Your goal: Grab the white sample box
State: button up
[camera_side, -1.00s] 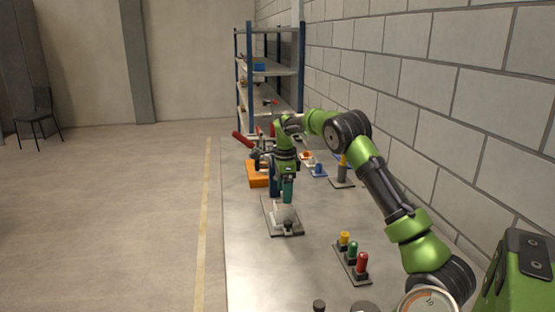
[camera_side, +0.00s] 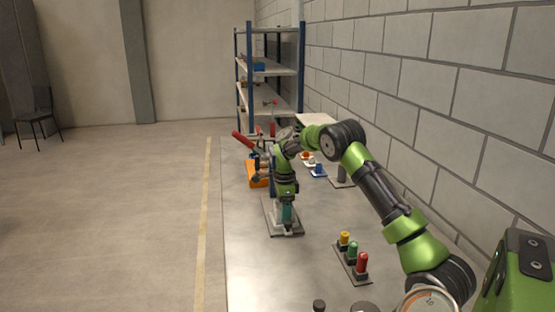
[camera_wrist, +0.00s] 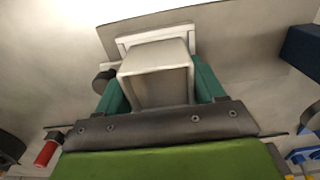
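The white sample box (camera_wrist: 158,72) is in the middle of the wrist view, in front of a white raised frame on a grey plate (camera_side: 270,214). My gripper (camera_wrist: 160,88) has its teal fingers on both sides of the box, one left and one right. I see no clear gap between fingers and box, but cannot tell whether they press on it. In the side view my gripper (camera_side: 287,217) points down at the plate and hides most of the box.
A stand with yellow, green and red knobs (camera_side: 352,254) is nearer the camera. An orange block (camera_side: 258,173) and a red-handled tool (camera_side: 243,142) lie behind the plate. Small blue and orange items (camera_side: 318,170) are at the right, near the wall. The table's left strip is clear.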

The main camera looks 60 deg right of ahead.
jog(key=c, duration=0.6)
jog(key=shift+r, duration=0.15)
